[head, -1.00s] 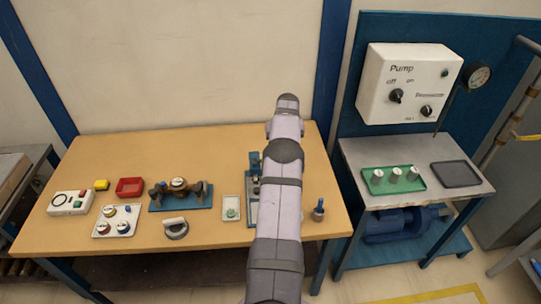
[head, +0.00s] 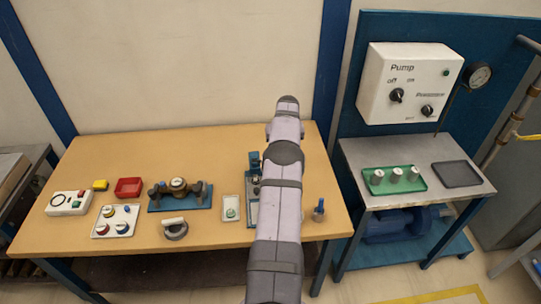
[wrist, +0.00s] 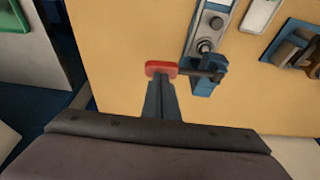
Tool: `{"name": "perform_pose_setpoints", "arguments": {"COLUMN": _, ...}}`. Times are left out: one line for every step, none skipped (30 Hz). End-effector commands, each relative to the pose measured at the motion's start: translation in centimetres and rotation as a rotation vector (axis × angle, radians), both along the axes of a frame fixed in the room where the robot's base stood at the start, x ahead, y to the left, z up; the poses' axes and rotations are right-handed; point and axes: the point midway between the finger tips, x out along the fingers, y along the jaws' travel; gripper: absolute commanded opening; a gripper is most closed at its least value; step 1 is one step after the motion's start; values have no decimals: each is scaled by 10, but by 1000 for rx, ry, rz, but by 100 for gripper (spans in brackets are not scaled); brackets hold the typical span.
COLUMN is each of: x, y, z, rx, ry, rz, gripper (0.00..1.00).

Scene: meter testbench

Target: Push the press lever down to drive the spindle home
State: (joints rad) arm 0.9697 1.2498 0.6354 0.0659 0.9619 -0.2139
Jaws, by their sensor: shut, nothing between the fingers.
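The press (wrist: 208,75) shows in the wrist view, right of centre, as a blue body on a grey-blue base plate. Its dark lever reaches left and ends in a red grip (wrist: 161,69). The lever looks roughly level across the picture, but its true angle cannot be told. A grey round part, perhaps the spindle (wrist: 205,46), shows beside the body. My gripper (wrist: 161,84) is shut and empty, with its tips at the red grip; whether they touch it is unclear. In the head view my arm covers most of the press (head: 254,165) and hides the gripper and lever.
A white tray (head: 223,215) stands just left of the press. A blue-handled tool (head: 319,210) stands right of my arm.

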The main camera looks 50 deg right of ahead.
Motion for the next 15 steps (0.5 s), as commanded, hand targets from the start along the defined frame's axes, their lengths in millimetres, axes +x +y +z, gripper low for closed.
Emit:
{"name": "perform_pose_setpoints", "arguments": {"x": 0, "y": 0, "z": -3, "rx": 1, "ry": 0, "rz": 0, "gripper": 0}}
{"name": "perform_pose_setpoints", "arguments": {"x": 0, "y": 1, "z": -4, "rx": 1, "ry": 0, "rz": 0, "gripper": 0}}
{"name": "perform_pose_setpoints", "arguments": {"x": 0, "y": 1, "z": -6, "rx": 1, "ry": 0, "rz": 0, "gripper": 0}}
{"name": "perform_pose_setpoints", "arguments": {"x": 0, "y": 1, "z": -7, "rx": 2, "ry": 1, "rz": 0, "gripper": 0}}
{"name": "perform_pose_setpoints", "arguments": {"x": 0, "y": 1, "z": -7, "rx": 1, "ry": 0, "rz": 0, "gripper": 0}}
{"name": "perform_pose_setpoints", "arguments": {"x": 0, "y": 0, "z": -8, "rx": 1, "ry": 0, "rz": 0, "gripper": 0}}
{"name": "perform_pose_setpoints", "arguments": {"x": 0, "y": 0, "z": -9, "rx": 1, "ry": 0, "rz": 0, "gripper": 0}}
{"name": "perform_pose_setpoints", "arguments": {"x": 0, "y": 0, "z": -9, "rx": 1, "ry": 0, "rz": 0, "gripper": 0}}
{"name": "perform_pose_setpoints", "arguments": {"x": 0, "y": 1, "z": -9, "rx": 1, "ry": 0, "rz": 0, "gripper": 0}}
{"name": "perform_pose_setpoints", "arguments": {"x": 0, "y": 0, "z": -9, "rx": 1, "ry": 0, "rz": 0, "gripper": 0}}
{"name": "perform_pose_setpoints", "arguments": {"x": 0, "y": 0, "z": -9, "rx": 1, "ry": 0, "rz": 0, "gripper": 0}}
{"name": "perform_pose_setpoints", "arguments": {"x": 0, "y": 1, "z": -9, "rx": 1, "ry": 0, "rz": 0, "gripper": 0}}
{"name": "perform_pose_setpoints", "arguments": {"x": 0, "y": 1, "z": -9, "rx": 1, "ry": 0, "rz": 0, "gripper": 0}}
{"name": "perform_pose_setpoints", "arguments": {"x": 0, "y": 1, "z": -9, "rx": 1, "ry": 0, "rz": 0, "gripper": 0}}
{"name": "perform_pose_setpoints", "arguments": {"x": 0, "y": 1, "z": -9, "rx": 1, "ry": 0, "rz": 0, "gripper": 0}}
